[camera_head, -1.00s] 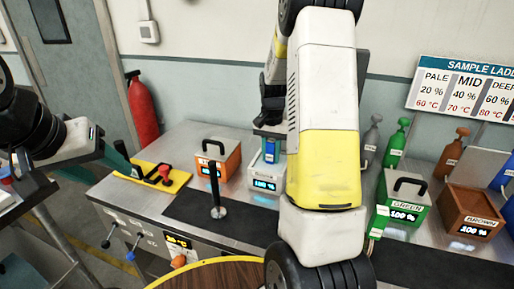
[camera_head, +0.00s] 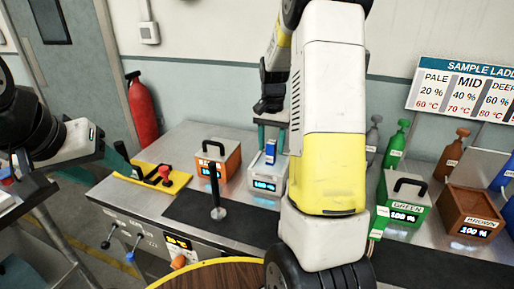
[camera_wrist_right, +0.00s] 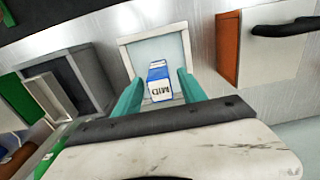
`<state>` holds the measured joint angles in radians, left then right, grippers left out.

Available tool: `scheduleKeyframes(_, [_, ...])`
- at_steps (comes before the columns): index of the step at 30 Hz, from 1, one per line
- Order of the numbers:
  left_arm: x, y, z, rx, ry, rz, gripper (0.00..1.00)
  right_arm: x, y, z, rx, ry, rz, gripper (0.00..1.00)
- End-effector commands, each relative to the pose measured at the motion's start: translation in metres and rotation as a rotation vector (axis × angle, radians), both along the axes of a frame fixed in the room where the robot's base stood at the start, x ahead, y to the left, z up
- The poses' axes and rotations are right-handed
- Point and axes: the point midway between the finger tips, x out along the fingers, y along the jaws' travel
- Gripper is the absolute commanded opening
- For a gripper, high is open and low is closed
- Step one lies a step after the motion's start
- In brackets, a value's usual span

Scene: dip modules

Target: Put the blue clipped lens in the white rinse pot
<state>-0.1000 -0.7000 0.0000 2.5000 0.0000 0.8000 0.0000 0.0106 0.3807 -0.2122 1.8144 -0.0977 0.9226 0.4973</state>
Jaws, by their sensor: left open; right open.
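The blue clipped lens (camera_head: 270,152), a small blue block with a white label, stands in the white rinse pot (camera_head: 264,187), its blue top showing above the rim. In the right wrist view the lens (camera_wrist_right: 159,82) is inside the square white pot (camera_wrist_right: 131,50), near its front side. My right gripper (camera_head: 271,137) is over the pot, open, its teal fingers (camera_wrist_right: 157,97) on either side of the lens with gaps. My left gripper (camera_head: 95,168) is at the far left, open and empty, away from the pot.
An orange handled box (camera_head: 218,160) stands left of the pot. A black post (camera_head: 217,200) stands in front. A green box (camera_head: 405,205) and a brown box (camera_head: 470,212) are to the right. A yellow plate with a lever (camera_head: 150,180) lies at the left.

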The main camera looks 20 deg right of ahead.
Motion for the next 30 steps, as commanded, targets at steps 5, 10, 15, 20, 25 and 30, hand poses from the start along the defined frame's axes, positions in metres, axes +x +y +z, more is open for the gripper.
scheduleKeyframes(5, [0.0, 0.0, 0.0, 0.0, 0.0, 0.0, 0.57, 0.001, 0.0, 0.041, 0.0, -0.004, 0.0, 0.49])
scheduleKeyframes(10, [0.0, 0.0, 0.0, 0.0, 0.0, 0.0, 0.57, 0.0, 0.0, 0.066, 0.0, -0.001, 0.0, 0.49])
scheduleKeyframes(15, [0.0, 0.0, 0.0, 0.0, 0.0, 0.0, 0.57, -0.003, 0.002, 0.081, 0.004, -0.009, 0.01, 0.49])
scheduleKeyframes(20, [0.0, 0.0, 0.0, 0.0, 0.0, 0.0, 0.57, -0.03, 0.022, 0.111, 0.034, -0.089, 0.094, 0.49])
scheduleKeyframes(25, [0.0, 0.0, 0.0, 0.0, 0.0, 0.0, 0.57, -0.088, 0.059, 0.148, 0.067, -0.24, 0.27, 0.49])
scheduleKeyframes(30, [0.0, 0.0, 0.0, 0.0, 0.0, 0.0, 0.57, -0.151, 0.092, 0.165, 0.063, -0.395, 0.451, 0.49])
